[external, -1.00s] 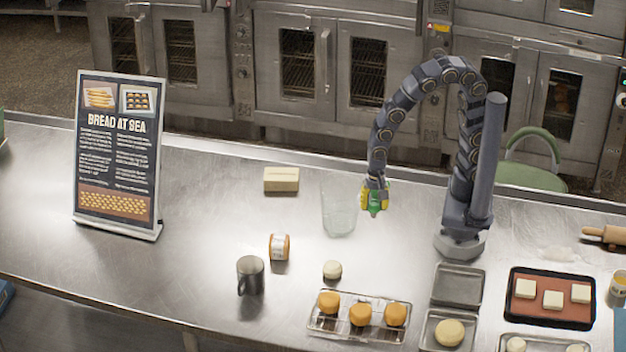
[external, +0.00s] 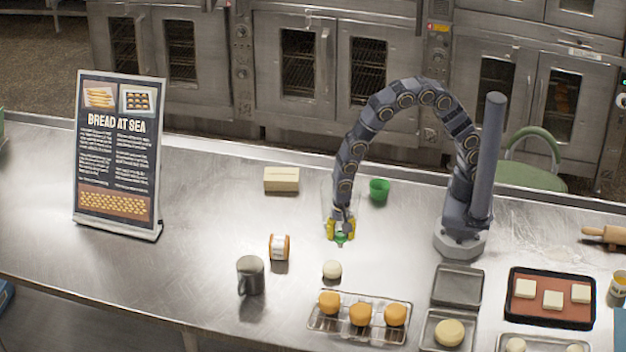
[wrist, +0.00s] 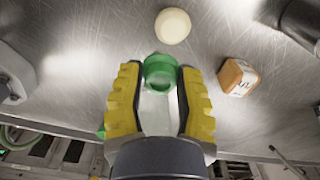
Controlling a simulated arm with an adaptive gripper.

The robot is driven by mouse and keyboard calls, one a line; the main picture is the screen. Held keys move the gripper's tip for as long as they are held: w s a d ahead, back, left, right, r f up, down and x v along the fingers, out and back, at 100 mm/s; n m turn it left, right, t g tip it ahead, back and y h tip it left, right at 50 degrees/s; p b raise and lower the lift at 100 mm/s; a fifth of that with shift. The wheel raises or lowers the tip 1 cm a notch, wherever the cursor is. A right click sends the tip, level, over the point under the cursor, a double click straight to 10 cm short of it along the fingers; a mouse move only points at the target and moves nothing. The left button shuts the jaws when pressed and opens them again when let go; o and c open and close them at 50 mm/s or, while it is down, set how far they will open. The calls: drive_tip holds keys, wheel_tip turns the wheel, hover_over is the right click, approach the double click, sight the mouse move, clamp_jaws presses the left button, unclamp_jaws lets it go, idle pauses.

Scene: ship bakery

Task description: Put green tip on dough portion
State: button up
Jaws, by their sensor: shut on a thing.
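My gripper (external: 341,230), with yellow finger pads, points down above the middle of the steel counter. It is shut on a small green tip (external: 340,240). In the wrist view the green tip (wrist: 160,72) shows as a round, hollow-looking piece between the fingertips. The dough portion (external: 332,269) is a small pale ball on the counter, just in front of the gripper and apart from the tip. In the wrist view the dough portion (wrist: 173,25) lies beyond the tip.
A green cup (external: 379,190) stands behind and right of the gripper. A clear glass is mostly hidden behind my arm. A rack (external: 340,331) of orange buns lies in front.

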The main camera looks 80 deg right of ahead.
drive_tip(key=shift+w+a+f, duration=0.25)
drive_tip(key=shift+w+f, duration=0.15)
drive_tip(key=shift+f, duration=0.15)
drive_tip(key=shift+w+a+f, duration=0.25)
drive_tip(key=shift+w+f, duration=0.15)
drive_tip(key=shift+f, duration=1.8)
clamp_jaws()
drive_tip(key=shift+f, duration=0.1)
drive_tip(key=o, duration=0.7)
unclamp_jaws()
wheel_tip(320, 180, up, 12)
drive_tip(key=shift+r, duration=0.15)
